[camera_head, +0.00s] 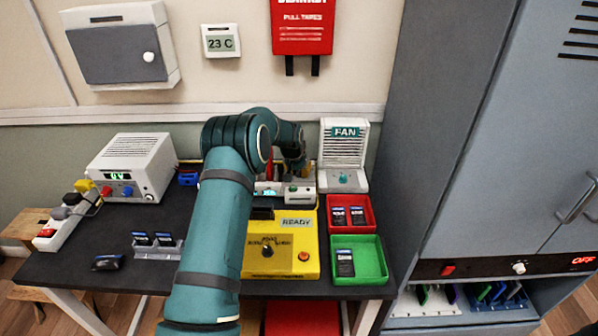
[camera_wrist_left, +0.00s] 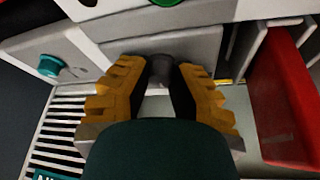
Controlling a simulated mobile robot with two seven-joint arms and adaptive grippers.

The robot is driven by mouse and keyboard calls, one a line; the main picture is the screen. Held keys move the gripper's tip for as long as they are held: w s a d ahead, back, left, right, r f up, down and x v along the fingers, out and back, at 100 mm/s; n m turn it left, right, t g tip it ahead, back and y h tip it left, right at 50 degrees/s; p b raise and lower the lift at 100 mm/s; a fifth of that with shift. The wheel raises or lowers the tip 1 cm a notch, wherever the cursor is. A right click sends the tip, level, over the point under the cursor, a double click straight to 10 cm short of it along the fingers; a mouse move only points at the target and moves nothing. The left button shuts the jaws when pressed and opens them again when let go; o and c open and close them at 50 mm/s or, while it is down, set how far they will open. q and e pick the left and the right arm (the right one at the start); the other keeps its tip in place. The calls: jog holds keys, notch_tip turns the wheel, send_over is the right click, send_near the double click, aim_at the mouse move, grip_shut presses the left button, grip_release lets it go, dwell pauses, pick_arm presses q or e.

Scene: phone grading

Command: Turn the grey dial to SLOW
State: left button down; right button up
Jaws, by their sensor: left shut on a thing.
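The grey dial (camera_wrist_left: 162,68) is a dark round knob on the front of a pale box (camera_wrist_left: 205,45), between my fingertips in the left wrist view. My left gripper (camera_wrist_left: 161,82) is shut on the dial, with one ridged orange-brown finger on each side. In the head view the pale box (camera_head: 300,197) stands at the back of the table, left of the fan. My left gripper (camera_head: 296,168) reaches down behind it there, partly hidden by my arm. The dial's pointer and any SLOW marking are hidden or unreadable. My right gripper is out of view.
The white fan (camera_head: 343,150) with a teal knob stands close beside the box. A yellow READY tester (camera_head: 283,262) sits in front. A red tray (camera_head: 366,217) and a green tray (camera_head: 376,268) lie to the right. A red upright thing (camera_wrist_left: 282,95) is near my fingers.

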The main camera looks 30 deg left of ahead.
pick_arm(q)
jog(key=shift+f, duration=0.1)
jog(key=c, duration=0.7)
grip_release()
jog(key=shift+w, duration=0.1)
jog(key=shift+c, duration=0.2)
jog(key=v, duration=1.2)
